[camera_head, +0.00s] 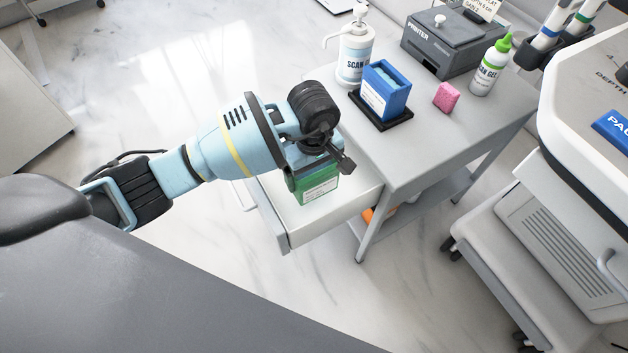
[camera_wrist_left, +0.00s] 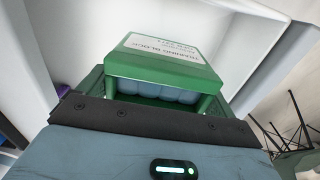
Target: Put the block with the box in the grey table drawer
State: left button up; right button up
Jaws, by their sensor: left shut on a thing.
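A green block (camera_head: 318,190) with a white label is in my left gripper (camera_head: 318,168), whose jaws are shut on it. In the left wrist view, the green block (camera_wrist_left: 165,65) reads "TRAINING BLOCK" and sits beyond the dark jaw edge (camera_wrist_left: 150,118). The grey table (camera_head: 420,140) has its drawer (camera_head: 345,208) pulled open, and the gripper and block are over or inside it. I cannot tell whether the block touches the drawer floor. The gripper hides part of the drawer. A blue box (camera_head: 398,98) with a white label stands on a black tray (camera_head: 388,125) on the table. My right gripper is not in view.
A scan gel pump bottle (camera_head: 356,55), a pink block (camera_head: 446,97), a green-capped bottle (camera_head: 489,68) and a grey printer (camera_head: 455,45) stand on the table. An orange thing (camera_head: 378,213) lies on the lower shelf. A white cart (camera_head: 560,210) stands at the right.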

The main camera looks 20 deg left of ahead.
pick_arm(q)
notch_tip(320, 180, down, 4)
jog(key=shift+f+b, duration=0.25)
jog(key=shift+b, duration=0.25)
jog(key=o, duration=1.1)
jog(key=shift+f, duration=0.15)
